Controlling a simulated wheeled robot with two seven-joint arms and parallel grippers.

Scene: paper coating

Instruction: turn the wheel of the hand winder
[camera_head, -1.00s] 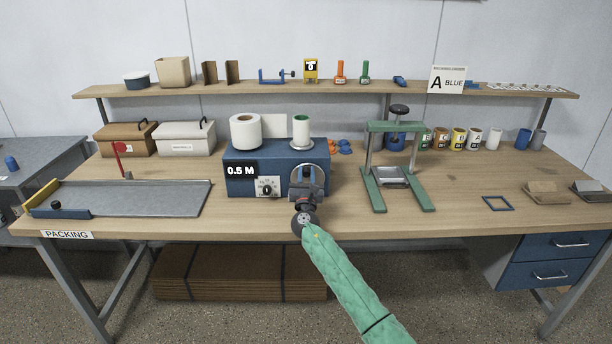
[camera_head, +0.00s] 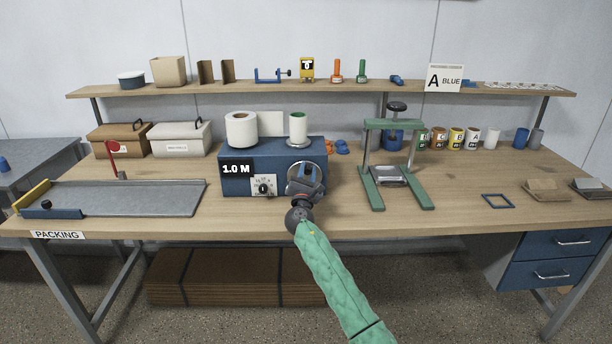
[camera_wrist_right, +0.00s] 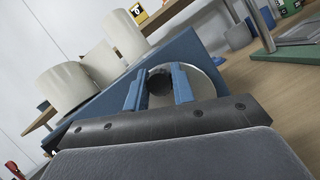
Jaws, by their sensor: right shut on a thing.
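The hand winder is a blue box (camera_head: 236,186) on the bench, with a white paper roll (camera_head: 241,130) and a smaller roll with a green core (camera_head: 298,127) on top. Its display (camera_head: 236,169) reads 1.0 M. The round metal wheel (camera_head: 317,167) is on the front right of the box. My right gripper (camera_head: 308,176) is at the wheel. In the right wrist view its blue fingers (camera_wrist_right: 158,88) are shut on a dark round knob (camera_wrist_right: 160,82) in front of the silver wheel (camera_wrist_right: 204,86). My left gripper is not in view.
A green press frame (camera_head: 370,165) stands close right of the winder. A grey tray with a blue edge (camera_head: 130,198) lies to the left. Cans (camera_head: 456,139) line the back right.

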